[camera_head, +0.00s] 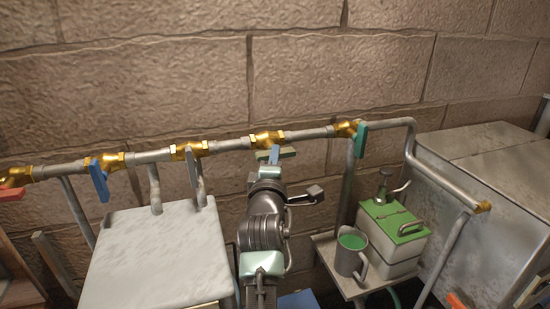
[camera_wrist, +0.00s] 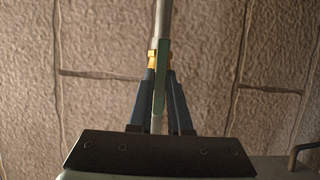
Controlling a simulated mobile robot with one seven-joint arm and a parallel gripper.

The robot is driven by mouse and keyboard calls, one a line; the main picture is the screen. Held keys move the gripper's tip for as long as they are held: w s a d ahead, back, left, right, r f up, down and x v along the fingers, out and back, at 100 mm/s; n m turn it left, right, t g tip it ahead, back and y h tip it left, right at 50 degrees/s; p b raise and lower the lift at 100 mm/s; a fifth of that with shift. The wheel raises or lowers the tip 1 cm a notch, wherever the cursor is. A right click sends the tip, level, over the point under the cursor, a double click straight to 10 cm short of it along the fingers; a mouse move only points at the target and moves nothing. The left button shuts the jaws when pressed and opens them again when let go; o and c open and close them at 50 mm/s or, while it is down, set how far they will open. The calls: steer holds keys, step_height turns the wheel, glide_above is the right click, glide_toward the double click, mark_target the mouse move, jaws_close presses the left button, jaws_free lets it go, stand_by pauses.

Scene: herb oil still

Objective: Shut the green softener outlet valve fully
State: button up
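A green valve handle (camera_head: 289,152) sits below a brass valve body (camera_head: 267,138) on the grey pipe along the wall. In the wrist view the handle (camera_wrist: 161,78) shows edge-on as a narrow green bar, roughly in line with the pipe behind it. My gripper (camera_wrist: 161,76) has one dark finger on each side of the handle, with the fingertips close against it and no clear gap. In the head view my gripper (camera_head: 275,156) reaches up to the handle from below, and my arm hides part of the area beneath. No label on the valve is readable.
A teal handle (camera_head: 361,139) is to the right on the same pipe. A blue handle (camera_head: 99,179) and a red one (camera_head: 11,194) are to the left. A pale tank (camera_head: 155,258), a mug (camera_head: 351,255) and a green-topped box (camera_head: 392,240) stand below.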

jaws_close()
steer(key=m+g+y+p, duration=0.1)
steer(key=m+y, duration=0.1)
steer(key=m, duration=0.2)
steer(key=m+g+y+p, duration=0.1)
steer(key=m+g+y, duration=0.1)
steer(key=m, duration=0.3)
steer(key=m+g+y+p, duration=0.2)
steer(key=m, duration=0.2)
steer(key=shift+w+d+r+m, duration=0.1)
steer(key=shift+d+r+m, duration=0.15)
steer(key=shift+d+m, duration=0.05)
stand_by(0.6)
stand_by(0.3)
